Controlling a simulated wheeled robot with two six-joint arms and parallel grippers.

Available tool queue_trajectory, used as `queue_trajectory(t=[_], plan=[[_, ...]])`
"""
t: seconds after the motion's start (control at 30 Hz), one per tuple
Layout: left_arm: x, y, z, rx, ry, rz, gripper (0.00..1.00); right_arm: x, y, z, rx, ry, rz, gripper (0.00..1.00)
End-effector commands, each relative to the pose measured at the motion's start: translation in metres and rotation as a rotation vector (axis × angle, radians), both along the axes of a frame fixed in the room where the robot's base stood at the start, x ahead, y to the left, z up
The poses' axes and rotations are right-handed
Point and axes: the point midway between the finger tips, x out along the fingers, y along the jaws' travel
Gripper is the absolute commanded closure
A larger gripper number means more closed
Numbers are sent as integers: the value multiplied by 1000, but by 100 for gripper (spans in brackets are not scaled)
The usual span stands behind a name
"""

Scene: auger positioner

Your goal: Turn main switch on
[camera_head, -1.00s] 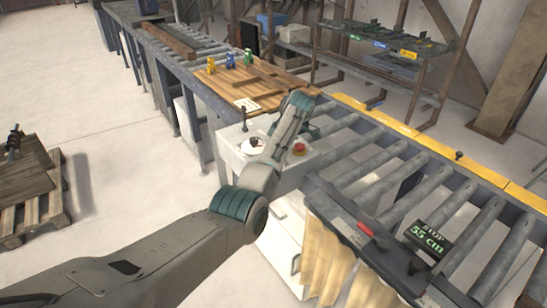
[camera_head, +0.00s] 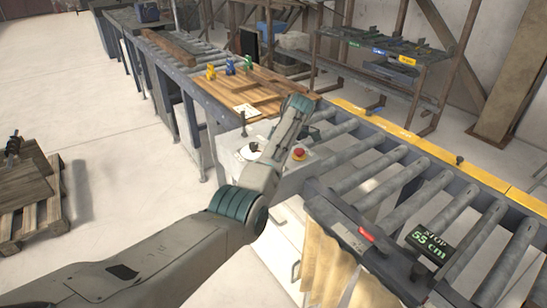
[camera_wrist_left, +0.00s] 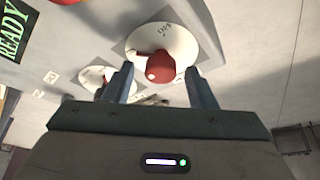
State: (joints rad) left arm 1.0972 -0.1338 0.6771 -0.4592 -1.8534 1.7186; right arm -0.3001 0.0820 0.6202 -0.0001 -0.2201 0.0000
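In the left wrist view, a red rotary switch knob (camera_wrist_left: 157,66) sits on a round white plate (camera_wrist_left: 178,42) with faint lettering on a pale panel. I take it for the main switch. My left gripper (camera_wrist_left: 158,88) is open, its two dark fingers apart on either side of the knob's lower part. I cannot tell whether they touch it. My right gripper is not in view.
A second white dial (camera_wrist_left: 92,77) is partly behind the left-hand finger. A green READY display (camera_wrist_left: 13,30) is at the left. A red emergency button (camera_head: 299,153) stands on the box close to my arm. The roller conveyor (camera_head: 365,175) and its stop display (camera_head: 430,243) lie to the right.

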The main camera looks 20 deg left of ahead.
Motion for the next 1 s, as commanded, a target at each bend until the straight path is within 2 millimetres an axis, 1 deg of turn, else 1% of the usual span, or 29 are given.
queue_trajectory(t=[0.17, 0.27, 0.37, 0.5, 0.67, 0.7, 0.73, 0.8, 1.0], plan=[[0, 0, 0, 0, 1, -1, 49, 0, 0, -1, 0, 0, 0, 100], [1, -3, 4, 0, -2, -1, 49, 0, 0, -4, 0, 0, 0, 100], [2, -8, 15, 0, -3, -1, 49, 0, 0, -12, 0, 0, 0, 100], [3, -19, 41, 0, -4, -2, 49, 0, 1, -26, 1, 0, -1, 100], [5, -31, 71, -1, -3, -2, 49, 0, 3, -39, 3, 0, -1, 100], [5, -33, 79, 0, -1, -2, 49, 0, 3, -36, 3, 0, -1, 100], [5, -35, 87, 0, 0, -1, 49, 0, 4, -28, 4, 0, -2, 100], [5, -38, 94, 0, 0, -1, 49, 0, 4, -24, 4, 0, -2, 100], [6, -42, 100, 1, 1, -1, 49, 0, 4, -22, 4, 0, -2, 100]])
